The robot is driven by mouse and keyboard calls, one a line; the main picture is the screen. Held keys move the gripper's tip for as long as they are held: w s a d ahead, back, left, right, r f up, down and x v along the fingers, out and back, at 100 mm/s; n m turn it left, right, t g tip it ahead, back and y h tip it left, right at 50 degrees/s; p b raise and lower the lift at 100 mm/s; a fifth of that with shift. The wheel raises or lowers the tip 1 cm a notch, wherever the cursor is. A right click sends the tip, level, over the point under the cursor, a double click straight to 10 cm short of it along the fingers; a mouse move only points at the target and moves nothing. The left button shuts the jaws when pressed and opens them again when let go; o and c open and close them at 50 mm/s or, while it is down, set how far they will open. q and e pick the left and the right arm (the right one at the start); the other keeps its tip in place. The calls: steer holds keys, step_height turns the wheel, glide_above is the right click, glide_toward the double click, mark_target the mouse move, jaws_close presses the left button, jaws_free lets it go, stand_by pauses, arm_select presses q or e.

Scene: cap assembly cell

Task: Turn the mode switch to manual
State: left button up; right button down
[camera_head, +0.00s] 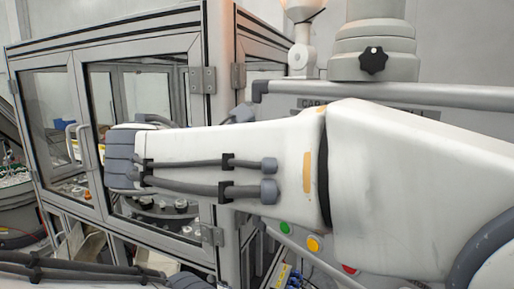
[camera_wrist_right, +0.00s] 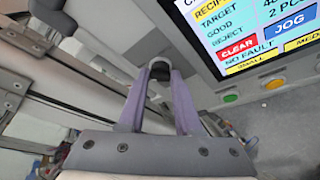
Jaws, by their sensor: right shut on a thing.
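The mode switch (camera_wrist_right: 160,71) shows in the right wrist view as a small dark knob on the grey panel, left of the green button. The two purple fingers of my right gripper (camera_wrist_right: 160,80) are closed around it, with the knob between their tips. Its pointer and setting are too small and covered to read. In the head view my right arm crosses the picture and hides the switch and the right gripper. My left gripper is not in view; only part of my left arm shows at the bottom left.
The panel holds a touchscreen (camera_wrist_right: 262,35) reading NO FAULT, a green button (camera_wrist_right: 230,98) and a yellow button (camera_wrist_right: 275,84). A red button (camera_head: 349,269) shows partly below my arm. A framed glass enclosure (camera_head: 222,60) stands at left, and a grey rail (camera_head: 400,95) runs above the panel.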

stand_by(0.3)
steer(key=c, duration=0.6)
jaws_free()
steer(key=b+v, duration=0.2)
steer(key=v, duration=0.8)
steer(key=shift+s+a+b, duration=0.2)
steer(key=shift+b, duration=0.2)
